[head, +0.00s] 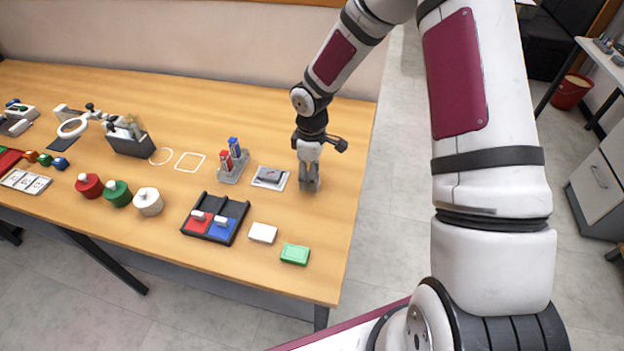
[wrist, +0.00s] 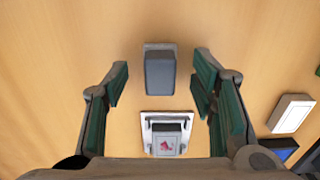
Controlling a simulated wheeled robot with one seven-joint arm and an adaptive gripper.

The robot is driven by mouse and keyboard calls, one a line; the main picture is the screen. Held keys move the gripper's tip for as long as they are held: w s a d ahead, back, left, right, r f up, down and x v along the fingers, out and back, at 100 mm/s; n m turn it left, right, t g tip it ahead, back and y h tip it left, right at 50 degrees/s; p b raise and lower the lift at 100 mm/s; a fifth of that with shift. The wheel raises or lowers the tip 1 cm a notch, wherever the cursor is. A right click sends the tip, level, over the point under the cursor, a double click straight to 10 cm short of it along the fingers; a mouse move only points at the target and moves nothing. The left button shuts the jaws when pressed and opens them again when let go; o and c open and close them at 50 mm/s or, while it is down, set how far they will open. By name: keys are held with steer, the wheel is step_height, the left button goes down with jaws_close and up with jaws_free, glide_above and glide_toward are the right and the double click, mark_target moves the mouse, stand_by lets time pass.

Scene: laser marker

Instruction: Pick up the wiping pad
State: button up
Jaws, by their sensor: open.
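A grey block with rounded edges, which looks like the wiping pad (wrist: 159,72), lies on the wooden table in the wrist view. My gripper (wrist: 160,88) is open, with one finger on each side of the block in that view and gaps on both sides. Nothing is held. In the head view my gripper (head: 309,184) points down over the table near its right edge. The pad cannot be made out there; the gripper seems to hide it. How high the fingertips are above the table is hard to tell.
A small plate fixture (head: 270,177) stands just left of my gripper; it also shows below the pad in the wrist view (wrist: 165,145). A red-and-blue post stand (head: 234,165), a black tray (head: 190,226), a white block (head: 262,232) and a green block (head: 295,253) are nearby.

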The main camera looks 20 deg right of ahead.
steer(key=shift+f, duration=0.55)
steer(key=c, duration=1.2)
steer(key=shift+w+r, duration=0.1)
steer(key=shift+r, duration=0.7)
step_height(320, 180, up, 2)
steer(key=shift+r+b, duration=0.1)
steer(key=shift+b, duration=0.2)
steer(key=s+a, duration=0.1)
steer(key=s, duration=0.4)
steer(key=s+a, duration=0.2)
steer(key=s, duration=0.3)
steer(key=s+a+r+b, duration=0.1)
steer(key=s+a, duration=0.1)
steer(key=s, duration=0.3)
steer(key=shift+s+a+r, duration=0.1)
steer(key=shift+s, duration=0.05)
